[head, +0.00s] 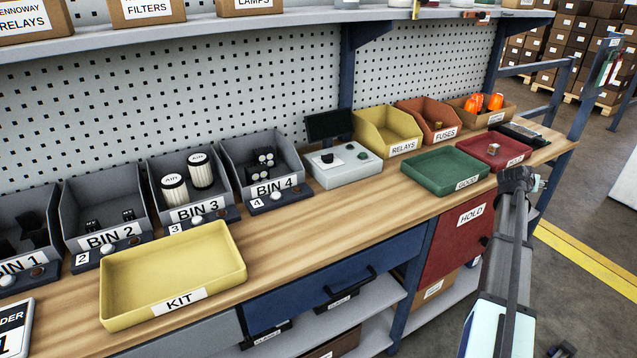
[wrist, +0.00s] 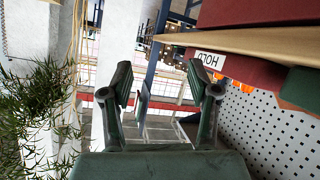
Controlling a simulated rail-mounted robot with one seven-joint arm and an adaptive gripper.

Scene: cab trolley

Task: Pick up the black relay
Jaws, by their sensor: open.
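No single black relay can be picked out for certain. Small black blocks (head: 128,215) lie in the grey BIN 2 (head: 100,240). Black blocks with pale faces (head: 264,156) sit in BIN 4 (head: 273,188), and dark parts (head: 30,232) lie in BIN 1 (head: 22,264). The yellow RELAYS bin (head: 402,147) shows no part in its visible inside. My gripper (head: 520,178) is at the right front of the bench, near the red HOLD tray (head: 510,161), far from the bins. In the wrist view my gripper (wrist: 163,85) is open with nothing between its fingers.
A yellow KIT tray (head: 175,262) and a green tray (head: 440,178) are empty. The HOLD tray holds a small metallic cube (head: 494,149). A white tester box (head: 342,172) stands right of BIN 4. An overhead shelf (head: 270,20) spans the back. The front wooden strip is clear.

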